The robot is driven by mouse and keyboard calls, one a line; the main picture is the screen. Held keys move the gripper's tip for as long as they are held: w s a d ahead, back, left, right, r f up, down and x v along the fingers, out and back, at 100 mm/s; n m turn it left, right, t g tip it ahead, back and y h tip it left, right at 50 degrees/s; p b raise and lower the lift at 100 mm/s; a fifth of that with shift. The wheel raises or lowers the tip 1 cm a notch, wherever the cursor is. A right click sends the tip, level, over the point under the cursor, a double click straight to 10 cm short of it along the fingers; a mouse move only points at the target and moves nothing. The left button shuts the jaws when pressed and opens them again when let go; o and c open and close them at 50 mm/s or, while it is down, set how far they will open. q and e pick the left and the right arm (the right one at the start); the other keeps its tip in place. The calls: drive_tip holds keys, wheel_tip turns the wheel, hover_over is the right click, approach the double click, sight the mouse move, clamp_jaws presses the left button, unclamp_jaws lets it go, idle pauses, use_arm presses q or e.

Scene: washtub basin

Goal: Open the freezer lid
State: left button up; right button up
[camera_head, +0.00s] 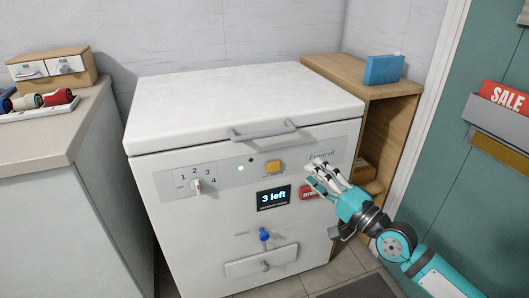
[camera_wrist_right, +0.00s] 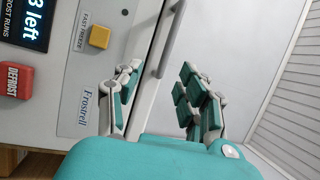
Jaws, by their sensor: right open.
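The white chest freezer (camera_head: 175,215) stands in the middle of the head view. Its lid (camera_head: 245,98) lies flat and shut. A grey bar handle (camera_head: 264,131) runs along the lid's front edge. My right gripper (camera_head: 318,172) is open and empty, in front of the upper right of the control panel, right of and below the handle. In the right wrist view, my gripper's (camera_wrist_right: 163,98) fingers are spread, and the handle (camera_wrist_right: 172,38) lies ahead, between their directions and apart from them. The lid (camera_wrist_right: 225,55) fills the right side there. My left gripper is not in view.
The front panel has a numbered dial (camera_head: 196,186), a yellow button (camera_head: 273,167), a display (camera_head: 273,197) reading "3 left", and a blue tap-like knob (camera_head: 264,234). A counter (camera_head: 50,150) stands left, a wooden shelf (camera_head: 345,83) right. The lid top is clear.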

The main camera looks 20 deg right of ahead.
drive_tip(key=a+r, duration=0.2)
drive_tip(key=p, duration=0.1)
approach(264, 135)
drive_tip(key=w, duration=0.2)
drive_tip(key=shift+y, duration=0.3)
drive_tip(key=x, duration=0.8)
drive_tip(key=shift+f, duration=0.2)
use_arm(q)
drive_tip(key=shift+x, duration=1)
use_arm(e)
drive_tip(key=shift+w+a+r, duration=0.1)
drive_tip(key=shift+w+a, duration=0.15)
drive_tip(key=shift+w, duration=0.2)
clamp_jaws()
